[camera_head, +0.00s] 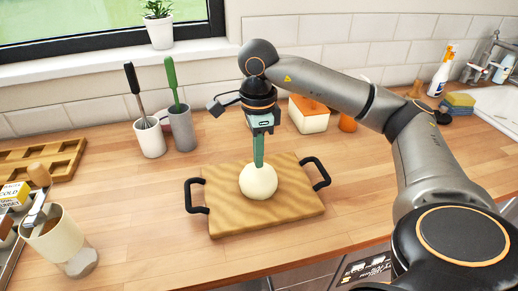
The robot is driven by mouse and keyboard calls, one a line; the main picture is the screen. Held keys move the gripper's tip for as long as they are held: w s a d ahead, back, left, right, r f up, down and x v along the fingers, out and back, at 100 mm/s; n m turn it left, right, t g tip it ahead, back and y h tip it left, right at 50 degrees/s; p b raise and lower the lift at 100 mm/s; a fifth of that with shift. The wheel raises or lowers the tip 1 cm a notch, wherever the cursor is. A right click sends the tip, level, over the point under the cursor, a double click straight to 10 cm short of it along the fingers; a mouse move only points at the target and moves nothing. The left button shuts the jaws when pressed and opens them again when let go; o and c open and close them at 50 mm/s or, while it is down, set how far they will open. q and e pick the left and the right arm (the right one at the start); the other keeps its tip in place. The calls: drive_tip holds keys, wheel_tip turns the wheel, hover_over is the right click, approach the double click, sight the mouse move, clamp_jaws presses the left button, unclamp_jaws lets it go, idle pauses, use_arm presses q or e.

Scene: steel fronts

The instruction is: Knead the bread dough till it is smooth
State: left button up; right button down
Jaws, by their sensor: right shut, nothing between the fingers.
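The bread dough (258,183) is a pale, smooth-looking round ball on a wooden board (230,215) with black handles at two sides. My right gripper (259,163) points straight down with its green fingers shut and empty. The fingertips are at the top of the dough, seeming to touch it. Whether they press into it I cannot tell. My left gripper is not in view.
Two cups with utensils, a white one (150,139) and a grey one (182,130), stand behind the board. A beige container (56,238) is at the front left. An orange-and-white box (309,115) stands behind my right arm. The counter right of the board is clear.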

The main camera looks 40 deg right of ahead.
drive_tip(key=shift+f, duration=0.2)
drive_tip(key=shift+f+b, duration=0.85)
drive_tip(key=shift+r, duration=0.15)
drive_tip(key=shift+r+p, duration=1)
drive_tip(key=shift+r, duration=0.05)
drive_tip(key=shift+f, duration=0.3)
drive_tip(key=shift+f+b, duration=1.05)
drive_tip(key=shift+r, duration=0.1)
